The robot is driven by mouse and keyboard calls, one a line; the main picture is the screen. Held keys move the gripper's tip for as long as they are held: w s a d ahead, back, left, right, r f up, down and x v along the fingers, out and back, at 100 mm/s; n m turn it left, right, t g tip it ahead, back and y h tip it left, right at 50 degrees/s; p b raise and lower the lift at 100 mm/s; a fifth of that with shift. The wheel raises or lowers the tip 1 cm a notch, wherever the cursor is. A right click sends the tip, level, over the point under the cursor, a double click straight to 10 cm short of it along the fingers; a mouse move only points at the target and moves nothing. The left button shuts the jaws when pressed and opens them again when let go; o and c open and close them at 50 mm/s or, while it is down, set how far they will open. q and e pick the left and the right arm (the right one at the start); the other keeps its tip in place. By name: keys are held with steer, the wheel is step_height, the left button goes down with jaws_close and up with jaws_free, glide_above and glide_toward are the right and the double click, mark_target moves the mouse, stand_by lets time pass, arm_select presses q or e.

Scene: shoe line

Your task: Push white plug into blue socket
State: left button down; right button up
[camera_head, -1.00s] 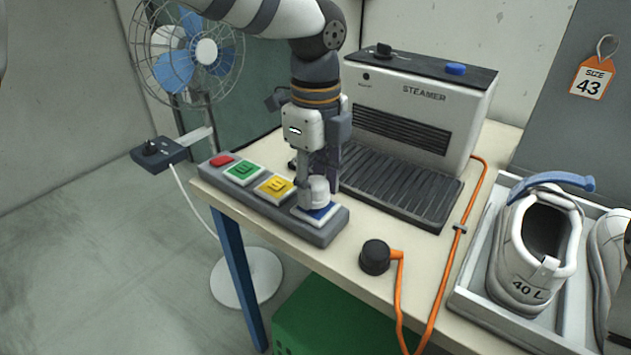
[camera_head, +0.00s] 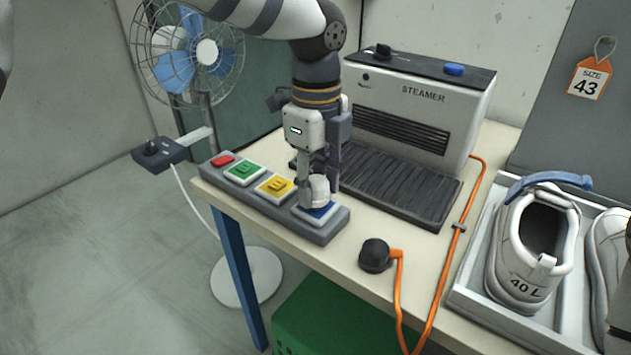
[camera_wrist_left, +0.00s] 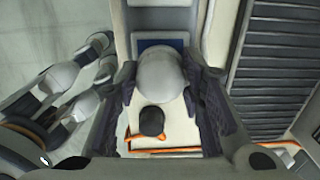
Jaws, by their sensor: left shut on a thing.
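My left gripper (camera_head: 317,192) points down over the near right end of a grey power strip and is shut on the white plug (camera_head: 319,187). The plug's rounded top also shows between the fingers in the left wrist view (camera_wrist_left: 162,76). The blue socket (camera_head: 316,215) is the last one on the strip, directly below the plug. Its blue face shows beside the plug in the left wrist view (camera_wrist_left: 160,44). The plug's prongs and underside are hidden, so I cannot tell how deep it sits. My right gripper is not recognisable in these views.
The strip also has a yellow socket (camera_head: 276,186), a green socket (camera_head: 244,171) and a red switch (camera_head: 222,160). A black plug (camera_head: 375,255) on an orange cable lies nearby. A steamer (camera_head: 420,110) stands behind. A tray (camera_head: 478,287) with shoes is at right.

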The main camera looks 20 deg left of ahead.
arm_select(q)
steer(key=shift+f, duration=0.7)
stand_by(0.6)
steer(key=c, duration=1)
jaws_free()
